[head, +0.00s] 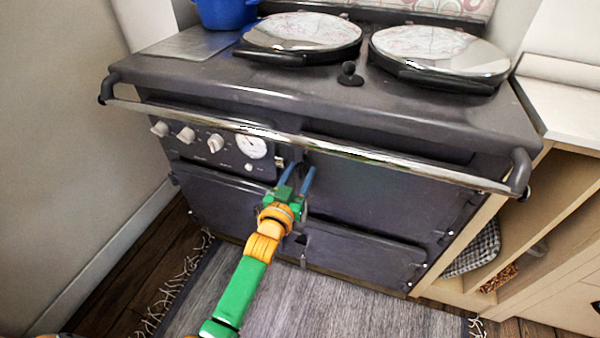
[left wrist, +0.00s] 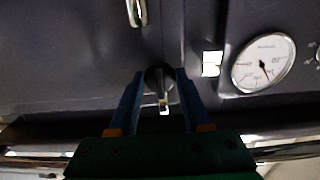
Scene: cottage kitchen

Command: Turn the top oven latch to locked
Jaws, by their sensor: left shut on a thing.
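The dark grey range oven (head: 400,120) fills the middle of the head view. Its upper right door (head: 380,195) is shut. My left gripper (head: 298,178) reaches up to the left edge of that door, below the chrome rail. In the left wrist view, the blue fingers of my left gripper (left wrist: 160,90) are shut on the small dark top oven latch (left wrist: 158,74), one finger on each side. In the head view the fingers mostly hide the latch, and I cannot tell its exact angle. My right gripper is not in view.
The chrome rail (head: 330,150) runs across the oven front, above my left gripper. A dial (head: 251,147) and several knobs (head: 186,134) sit to the left. A metal handle (left wrist: 137,12) shows in the left wrist view. A grey rug (head: 350,312) lies in front.

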